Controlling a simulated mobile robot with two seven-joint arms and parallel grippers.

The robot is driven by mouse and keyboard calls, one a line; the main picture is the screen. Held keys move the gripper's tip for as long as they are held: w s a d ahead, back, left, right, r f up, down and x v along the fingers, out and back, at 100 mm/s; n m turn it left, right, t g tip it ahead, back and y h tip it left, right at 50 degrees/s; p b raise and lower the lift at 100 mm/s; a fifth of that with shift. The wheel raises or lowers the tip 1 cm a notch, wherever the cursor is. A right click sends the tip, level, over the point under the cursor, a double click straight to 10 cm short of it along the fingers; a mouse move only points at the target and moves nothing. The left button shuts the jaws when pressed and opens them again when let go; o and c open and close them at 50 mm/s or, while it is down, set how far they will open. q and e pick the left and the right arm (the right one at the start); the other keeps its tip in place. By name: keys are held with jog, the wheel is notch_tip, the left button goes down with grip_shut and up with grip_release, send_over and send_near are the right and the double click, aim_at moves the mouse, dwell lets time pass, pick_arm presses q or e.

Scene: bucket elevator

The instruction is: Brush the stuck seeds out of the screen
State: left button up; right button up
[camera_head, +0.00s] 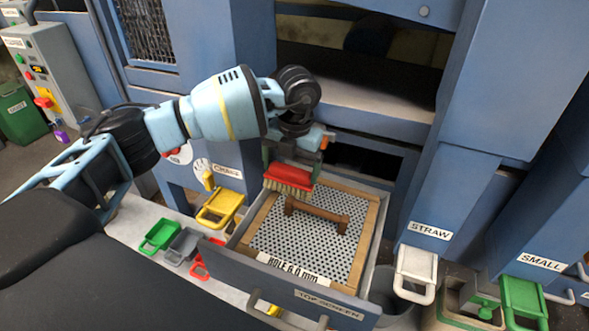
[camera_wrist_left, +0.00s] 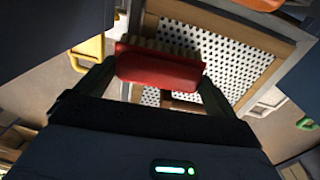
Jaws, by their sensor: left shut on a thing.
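My left gripper (camera_head: 294,163) is shut on a red brush (camera_head: 290,175) with pale bristles pointing down. It holds the brush over the back left corner of the screen (camera_head: 290,238), a perforated metal sheet in a wooden frame, labelled "HOLE 6.0 mm". I cannot tell whether the bristles touch the sheet. A brown wooden handle (camera_head: 318,214) crosses the middle of the screen. The screen sits in the pulled-out blue drawer (camera_head: 270,277) labelled "TOP SCREEN". In the left wrist view the red brush (camera_wrist_left: 158,67) lies between both fingers. Single stuck seeds are too small to make out. My right gripper is out of view.
A yellow bin (camera_head: 221,207) and small green (camera_head: 160,236), grey (camera_head: 184,246) and red scoops stand left of the drawer. A white-handled "STRAW" bin (camera_head: 416,270) and a green bin (camera_head: 523,301) are at right. The blue machine body rises close behind the screen.

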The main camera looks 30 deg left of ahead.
pick_arm(q)
jog(key=shift+d+r, duration=0.2)
jog(key=shift+r, duration=1.1)
jog(key=shift+d+r, duration=0.2)
jog(key=shift+r, duration=1.1)
jog(key=shift+r, duration=0.1)
jog(key=shift+d+r, duration=0.1)
jog(key=shift+r, duration=1.3)
